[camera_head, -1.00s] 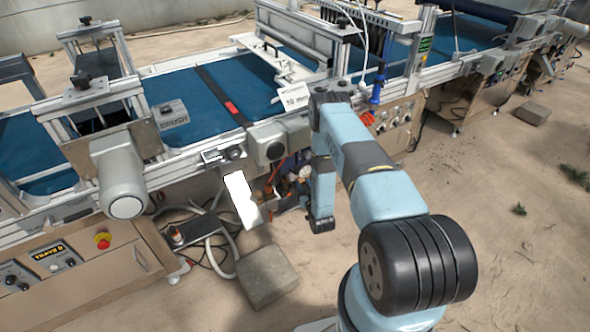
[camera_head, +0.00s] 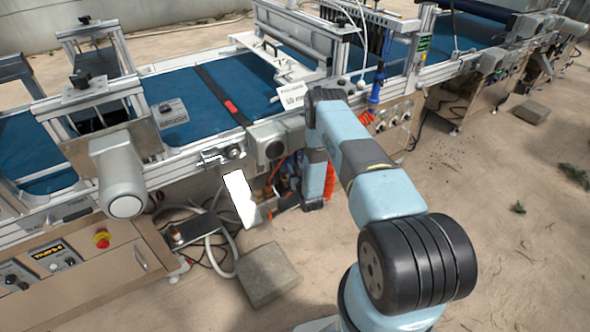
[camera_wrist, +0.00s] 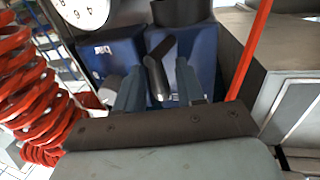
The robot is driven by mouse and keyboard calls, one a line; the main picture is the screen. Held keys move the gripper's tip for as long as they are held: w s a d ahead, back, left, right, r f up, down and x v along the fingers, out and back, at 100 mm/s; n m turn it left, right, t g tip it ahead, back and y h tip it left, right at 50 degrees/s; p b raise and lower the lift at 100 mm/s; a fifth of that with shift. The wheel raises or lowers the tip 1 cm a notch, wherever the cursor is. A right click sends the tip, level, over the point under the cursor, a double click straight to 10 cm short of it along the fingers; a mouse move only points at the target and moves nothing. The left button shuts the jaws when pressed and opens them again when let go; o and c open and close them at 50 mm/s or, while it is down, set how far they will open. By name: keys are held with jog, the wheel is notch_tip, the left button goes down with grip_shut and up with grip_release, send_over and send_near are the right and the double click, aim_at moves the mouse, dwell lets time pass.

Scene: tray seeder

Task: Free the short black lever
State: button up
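A short dark lever (camera_wrist: 156,78), most likely the short black lever, shows in the wrist view in front of blue housings. Its lower part is rounded and its upper end bends up to the right. My gripper (camera_wrist: 158,90) has its two blue-grey fingers apart, one on each side of the lever. I see a gap beside the lever, but contact on the right finger is hard to judge. In the head view the lever and fingertips are hidden behind my arm, which reaches low against the machine's front.
In the wrist view a red coiled hose (camera_wrist: 40,95) is close on the left and a red tube (camera_wrist: 250,48) runs on the right. A round white gauge (camera_wrist: 84,12) sits upper left. In the head view a concrete block (camera_head: 267,273) lies on the sandy floor.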

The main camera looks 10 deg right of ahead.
jog(key=shift+c, duration=0.4)
grip_shut()
jog(key=shift+a, duration=0.1)
